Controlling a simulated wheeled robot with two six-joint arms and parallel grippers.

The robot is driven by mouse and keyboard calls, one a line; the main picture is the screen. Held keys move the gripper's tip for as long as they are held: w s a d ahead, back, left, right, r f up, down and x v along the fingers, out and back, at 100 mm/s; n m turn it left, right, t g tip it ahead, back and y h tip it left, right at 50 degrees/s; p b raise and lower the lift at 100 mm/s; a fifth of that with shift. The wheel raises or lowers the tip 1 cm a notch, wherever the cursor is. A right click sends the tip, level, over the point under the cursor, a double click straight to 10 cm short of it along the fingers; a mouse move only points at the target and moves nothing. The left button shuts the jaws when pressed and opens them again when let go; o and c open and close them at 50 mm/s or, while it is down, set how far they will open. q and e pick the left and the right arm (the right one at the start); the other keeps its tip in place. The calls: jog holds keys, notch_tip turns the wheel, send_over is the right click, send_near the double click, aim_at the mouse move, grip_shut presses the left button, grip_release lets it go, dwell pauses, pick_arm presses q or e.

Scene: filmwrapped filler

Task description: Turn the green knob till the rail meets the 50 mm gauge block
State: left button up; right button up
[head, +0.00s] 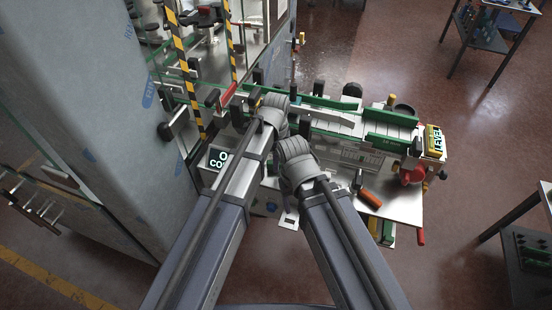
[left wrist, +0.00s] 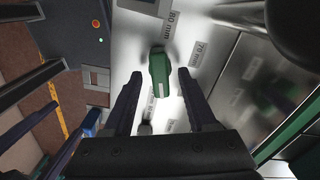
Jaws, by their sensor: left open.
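The green knob (left wrist: 160,74) shows in the left wrist view, standing on a pale metal panel (left wrist: 128,42). My left gripper (left wrist: 160,73) is open, one dark finger on each side of the knob with a gap on both sides. In the head view my left wrist (head: 274,108) is over the machine and hides the knob. My right wrist (head: 297,165) is beside it; its fingers are hidden. A long green-edged rail (head: 345,104) runs along the machine to the right. I cannot pick out the 50 mm gauge block.
Labels reading 80 mm (left wrist: 171,24) and 70 mm (left wrist: 200,56) lie near the knob. A red knob (head: 413,171) and a LEVEL box (head: 434,141) are at the machine's right end. An orange-handled tool (head: 370,197) lies in front. A large grey cabinet stands left.

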pick_arm(q)
jog(key=shift+r+p, duration=3.8)
jog(key=shift+r, duration=0.1)
jog(key=shift+o, duration=0.3)
jog(key=shift+o, duration=0.7)
jog(key=shift+f, duration=0.1)
jog(key=shift+o, duration=0.8)
jog(key=shift+n, duration=0.6)
jog(key=shift+o, duration=1.4)
jog(key=n, duration=0.4)
jog(key=shift+s+f, duration=0.1)
jog(key=shift+f, duration=0.05)
jog(key=shift+o, duration=0.2)
jog(key=n+b, duration=0.1)
jog(key=n, duration=0.6)
jog(key=shift+f, duration=0.2)
jog(key=n, duration=0.5)
jog(key=shift+s+f+n, duration=0.1)
jog(key=shift+n, duration=0.3)
jog(key=shift+f, duration=0.15)
